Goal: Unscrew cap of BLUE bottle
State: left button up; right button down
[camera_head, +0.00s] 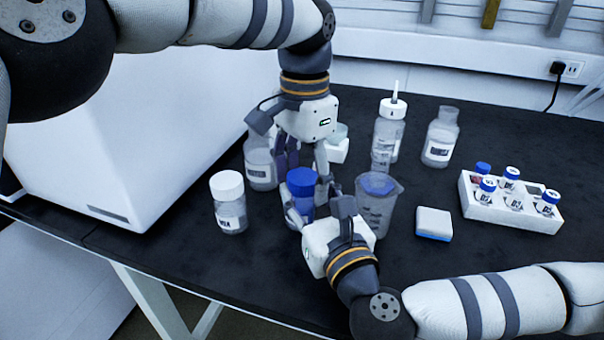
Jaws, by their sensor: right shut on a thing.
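The blue bottle (301,207) stands upright on the black bench with its blue cap (301,182) on top. My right gripper (318,205) comes in low from the front right and is shut on the bottle's body, with a finger on each side, hiding part of it. My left gripper (303,168) points down from above, just over and around the cap's level. Its fingers are spread apart, with the cap between or slightly in front of them; I cannot tell whether they touch it.
A white-capped bottle (229,205) stands left, a clear bottle (259,165) behind. A beaker (377,212) stands close right of my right gripper. A dropper bottle (388,135), an open bottle (440,140), a white-blue block (434,223) and a vial rack (490,212) stand farther right.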

jog(key=shift+f, duration=0.15)
pick_arm(q)
notch_tip(320, 180, up, 4)
jog(key=shift+r, duration=0.25)
pick_arm(e)
jog(key=shift+s+a, duration=0.1)
pick_arm(q)
jog(key=shift+w, duration=0.1)
pick_arm(e)
jog(key=c, duration=0.8)
grip_release()
